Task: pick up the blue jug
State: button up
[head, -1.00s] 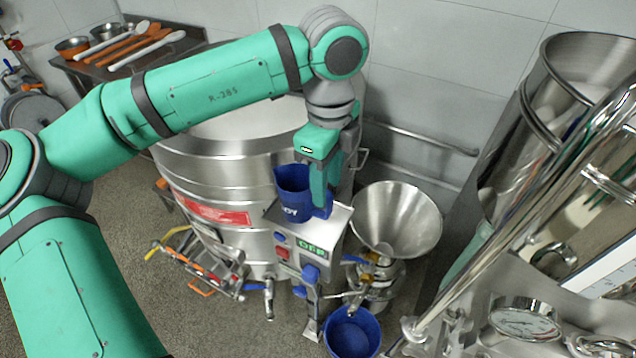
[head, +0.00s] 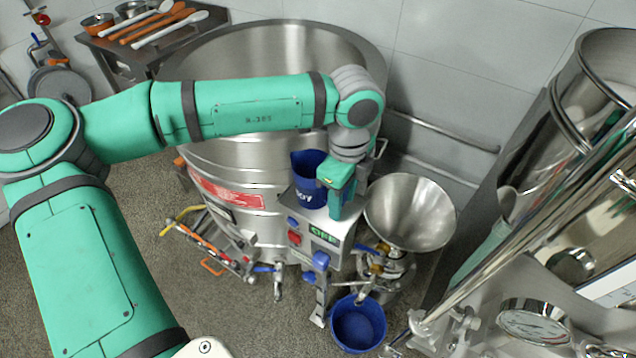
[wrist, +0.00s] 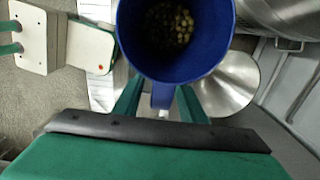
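The blue jug (head: 307,182) with white lettering stands upright on top of a metal control box. The wrist view looks down into the jug (wrist: 166,74), which holds small greenish-brown pieces at its bottom. Its handle (wrist: 162,97) points toward my gripper. My gripper (head: 338,205) is at the jug's right side in the head view, partly covering it. In the wrist view my gripper's two green fingers (wrist: 161,100) stand apart, one on each side of the handle, with a gap visible on the left. Their tips are partly hidden under the jug's rim.
The control box (head: 330,222) carries a red button and blue knob. A steel funnel (head: 411,212) is close on the right, with a blue bucket (head: 358,324) on the floor below. A large steel tank (head: 225,160) stands behind. Steel pipes and a gauge (head: 535,322) crowd the right.

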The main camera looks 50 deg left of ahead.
jog(key=shift+f, duration=0.2)
grip_shut()
jog(key=shift+r, duration=0.15)
